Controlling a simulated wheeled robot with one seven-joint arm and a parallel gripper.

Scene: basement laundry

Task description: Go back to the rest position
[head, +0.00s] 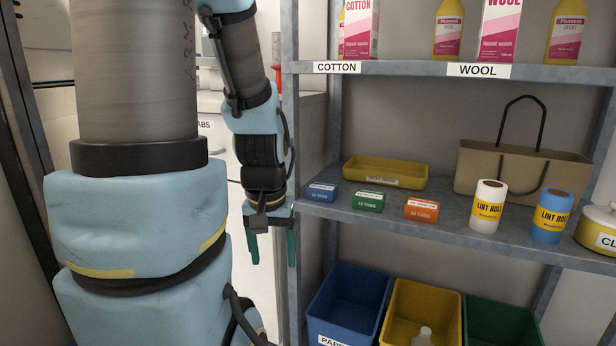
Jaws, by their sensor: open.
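My gripper (271,248) hangs pointing down at the left end of the grey metal shelf unit, in front of its left post. Its two green fingers are apart and nothing shows between them. My arm comes down to it from the top of the head view. The middle shelf (398,223) is to the right of the gripper. The small blue box (322,191) is the thing on that shelf closest to the gripper, and the two are apart.
The middle shelf also holds green (369,200) and orange (421,209) boxes, a yellow tray (385,173), a tan bag (520,172) and two lint rollers (488,206). Below stand blue (346,303), yellow (420,300) and green (500,322) bins. Bottles and cartons stand above.

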